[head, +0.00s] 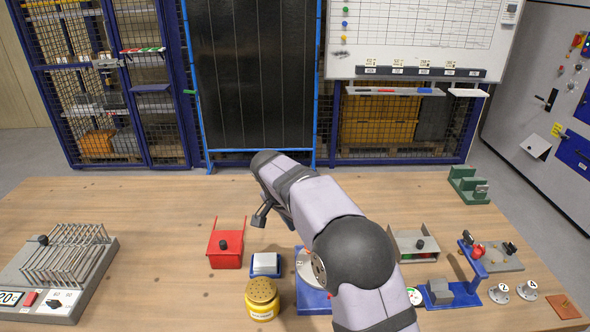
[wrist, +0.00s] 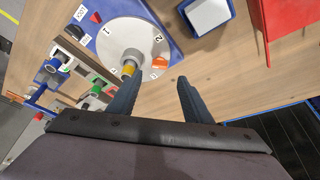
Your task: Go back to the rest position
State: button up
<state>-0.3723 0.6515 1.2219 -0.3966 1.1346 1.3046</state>
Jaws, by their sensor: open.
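My gripper (wrist: 155,98) shows in the wrist view with its two dark fingers spread apart and nothing between them. In the head view my gripper (head: 262,212) hangs above the table, partly hidden by my arm. The rotary jig (wrist: 90,18) has a blue base and a round light dial (wrist: 110,50) marked with numbers. A grey and yellow cylinder (wrist: 130,62) stands at the dial's middle, and an orange piece (wrist: 160,63) sits near its edge. In the head view my arm covers much of the jig (head: 312,299).
A red holder (head: 225,250), a blue tray with a white block (head: 265,263) and a yellow tin (head: 262,300) stand left of the jig. A wire rack (head: 68,258) is at far left. Fixtures (head: 415,244) stand at right. The table's back left (head: 130,205) is clear.

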jog(key=s+d+f+n+g+y, duration=0.1)
jog(key=s+d+f+n, duration=0.1)
jog(key=s, duration=0.8)
jog(key=s+d+f+n+g+y, duration=0.1)
jog(key=s+d+f+n, duration=0.2)
jog(key=s, duration=0.8)
jog(key=s+d+f+n+g+y, duration=0.1)
jog(key=s+d+n, duration=0.3)
jog(key=s, duration=0.7)
jog(key=d+f+p, duration=0.1)
jog(key=d, duration=0.1)
jog(key=shift+d+f, duration=0.2)
jog(key=shift+d, duration=0.15)
